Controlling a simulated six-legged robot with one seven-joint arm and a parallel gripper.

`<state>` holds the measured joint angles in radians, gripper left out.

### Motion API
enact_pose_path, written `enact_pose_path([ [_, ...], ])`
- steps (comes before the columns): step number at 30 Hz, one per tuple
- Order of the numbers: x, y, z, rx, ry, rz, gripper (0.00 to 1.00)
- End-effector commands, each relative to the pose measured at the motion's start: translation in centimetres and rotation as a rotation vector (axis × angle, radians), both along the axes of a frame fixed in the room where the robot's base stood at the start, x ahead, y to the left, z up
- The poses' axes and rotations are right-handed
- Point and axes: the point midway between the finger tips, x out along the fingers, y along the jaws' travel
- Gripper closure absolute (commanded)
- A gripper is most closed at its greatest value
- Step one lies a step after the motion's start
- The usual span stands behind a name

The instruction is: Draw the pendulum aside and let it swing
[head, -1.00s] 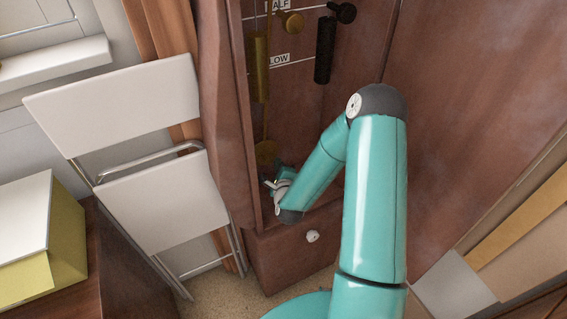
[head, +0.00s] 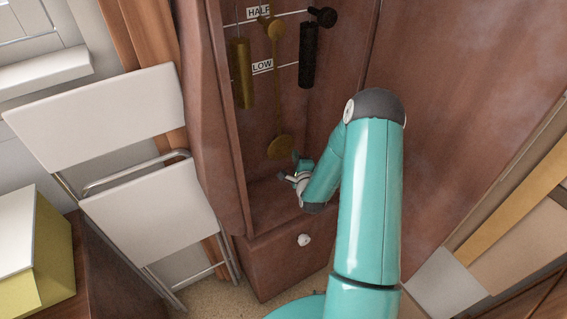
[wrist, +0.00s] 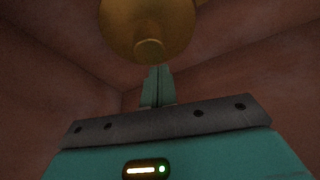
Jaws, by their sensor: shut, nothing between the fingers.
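The pendulum is a thin gold rod with a round gold bob (head: 279,147), hanging inside the tall brown wooden case (head: 232,130). In the head view the rod hangs close to straight, its bob low in the case. My gripper (head: 302,164) is just below and to the right of the bob. In the wrist view the bob (wrist: 148,25) fills the top middle, just beyond the fingertips of my gripper (wrist: 158,70). The teal fingers are together with nothing between them. I cannot tell whether they touch the bob.
A gold cylinder weight (head: 241,75) and a black one (head: 308,55) hang either side of the rod, near HALF and LOW marks. The case walls are close around my gripper. A white folding chair (head: 150,205) and a yellow-and-white box (head: 45,250) stand at left.

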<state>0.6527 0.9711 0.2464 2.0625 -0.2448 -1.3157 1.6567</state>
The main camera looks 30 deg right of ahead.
Motion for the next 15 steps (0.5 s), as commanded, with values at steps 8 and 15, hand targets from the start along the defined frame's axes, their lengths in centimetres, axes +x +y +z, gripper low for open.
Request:
enact_pose_path([
  [8, 0.2, -4.4, -0.6, -0.019, 0.0, -0.002, 1.0],
  [15, -1.4, -5.0, -1.0, -0.016, 0.004, 0.001, 1.0],
])
